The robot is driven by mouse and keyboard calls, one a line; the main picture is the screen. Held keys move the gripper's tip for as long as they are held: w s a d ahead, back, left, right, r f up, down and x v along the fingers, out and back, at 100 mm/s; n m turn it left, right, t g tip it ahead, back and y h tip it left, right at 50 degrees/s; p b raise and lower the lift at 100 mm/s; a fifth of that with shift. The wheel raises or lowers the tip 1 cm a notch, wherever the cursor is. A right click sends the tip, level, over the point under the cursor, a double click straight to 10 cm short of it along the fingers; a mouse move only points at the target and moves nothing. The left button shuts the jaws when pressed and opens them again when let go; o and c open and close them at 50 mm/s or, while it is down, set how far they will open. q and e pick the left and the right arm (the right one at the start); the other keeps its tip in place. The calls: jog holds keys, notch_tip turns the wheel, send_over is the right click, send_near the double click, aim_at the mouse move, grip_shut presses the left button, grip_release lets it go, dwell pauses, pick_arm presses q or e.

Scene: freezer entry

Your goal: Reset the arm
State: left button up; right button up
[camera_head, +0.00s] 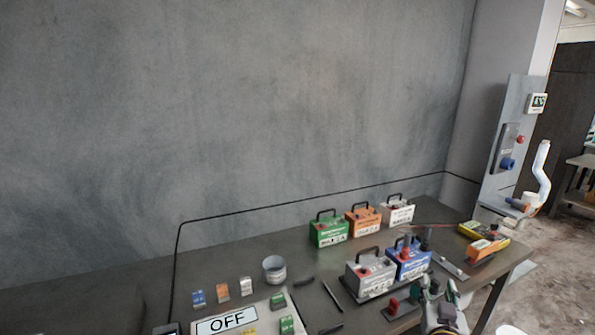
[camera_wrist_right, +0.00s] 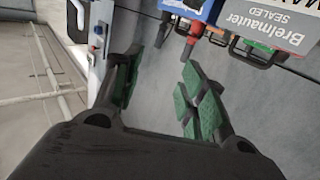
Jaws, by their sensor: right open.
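My right gripper (camera_head: 443,299) is at the table's front edge in the head view, at the lower right. It is open and empty, and its green-padded fingers stand apart in the right wrist view (camera_wrist_right: 160,88). Left of it is a red knob on a dark base (camera_head: 395,308). Behind it stand a blue battery (camera_head: 410,262) and a grey battery (camera_head: 370,277). My left gripper is in neither view. A white curved arm-like piece (camera_head: 542,172) rises at the far right by a wall panel; I cannot tell what it is.
Green (camera_head: 328,232), orange (camera_head: 363,221) and white (camera_head: 398,213) batteries stand in a back row. An orange tool (camera_head: 487,249) and a yellow box (camera_head: 470,229) lie at the table's right. A cup (camera_head: 275,268), small blocks and an OFF sign (camera_head: 226,321) are on the left. Air above the table is clear.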

jog(key=s+a+f+n+g+y, duration=0.1)
jog(key=s+a+f+g+y, duration=0.15)
jog(key=s+f, duration=0.3)
jog(key=s+a+f+n+g+y, duration=0.1)
jog(key=s+a+f+g, duration=0.25)
jog(key=f, duration=0.35)
jog(key=s+a+f+n+g+y, duration=0.2)
jog(key=s+a+f+g, duration=0.15)
jog(key=s, duration=0.25)
jog(key=s+a+f+n+g+y, duration=0.2)
jog(key=s+a+f+g, duration=0.15)
jog(key=s, duration=0.35)
notch_tip(320, 180, down, 32)
jog(key=s, duration=0.2)
jog(key=s+d+f+g, duration=0.1)
jog(key=s+d+f, duration=0.1)
jog(key=s+f, duration=0.8)
jog(key=s+d+f+g, duration=0.1)
jog(key=s+f, duration=0.9)
jog(key=s, duration=0.2)
jog(key=shift+s+d+n+h, duration=0.2)
jog(key=shift+d+n+h, duration=0.15)
jog(key=shift+d+n, duration=0.05)
jog(key=shift+s+f, duration=0.1)
